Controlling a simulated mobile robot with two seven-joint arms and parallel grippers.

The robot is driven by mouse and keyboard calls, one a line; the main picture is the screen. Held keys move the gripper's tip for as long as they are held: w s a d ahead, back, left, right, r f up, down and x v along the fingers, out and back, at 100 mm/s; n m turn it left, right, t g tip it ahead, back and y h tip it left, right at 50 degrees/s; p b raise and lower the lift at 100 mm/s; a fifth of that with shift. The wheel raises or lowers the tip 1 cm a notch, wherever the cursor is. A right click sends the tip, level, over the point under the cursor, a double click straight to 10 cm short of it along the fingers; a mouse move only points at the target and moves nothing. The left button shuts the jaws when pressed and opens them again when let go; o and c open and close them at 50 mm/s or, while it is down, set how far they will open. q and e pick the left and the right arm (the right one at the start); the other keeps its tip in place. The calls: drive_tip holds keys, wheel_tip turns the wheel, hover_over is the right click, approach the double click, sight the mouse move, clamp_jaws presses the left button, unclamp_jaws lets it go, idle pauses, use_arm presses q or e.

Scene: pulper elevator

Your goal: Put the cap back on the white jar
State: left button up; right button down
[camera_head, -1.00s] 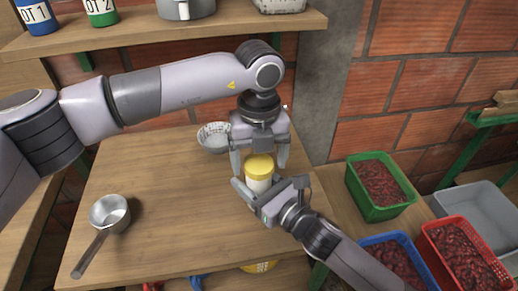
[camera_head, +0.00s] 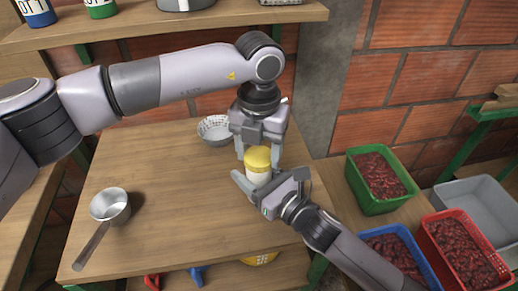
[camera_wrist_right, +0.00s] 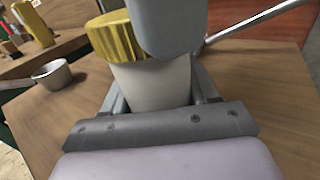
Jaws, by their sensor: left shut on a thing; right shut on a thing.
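The white jar (camera_head: 258,177) stands upright above the wooden table, held around its body by my right gripper (camera_head: 262,184). The jar also shows in the right wrist view (camera_wrist_right: 155,84). The ribbed yellow cap (camera_head: 257,157) is at the top of the jar; it shows also in the right wrist view (camera_wrist_right: 116,38). I cannot tell whether it is fully seated. My left gripper (camera_head: 257,151) comes from above and is shut on the cap. One left finger (camera_wrist_right: 168,24) hides part of the cap in the right wrist view.
A metal saucepan (camera_head: 109,207) is at the table's left, a white patterned bowl (camera_head: 214,131) behind the grippers. A shelf (camera_head: 200,20) runs above. Green (camera_head: 381,203), blue (camera_head: 369,238) and red (camera_head: 432,222) crates are at right. The table's middle left is clear.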

use_arm(q)
drive_tip(key=m, duration=0.9)
drive_tip(key=shift+m, duration=0.3)
drive_tip(key=m, duration=0.4)
drive_tip(key=shift+m, duration=0.3)
drive_tip(key=m, duration=0.4)
drive_tip(key=o, duration=1.2)
drive_tip(key=shift+o, duration=0.2)
wheel_tip(320, 180, up, 12)
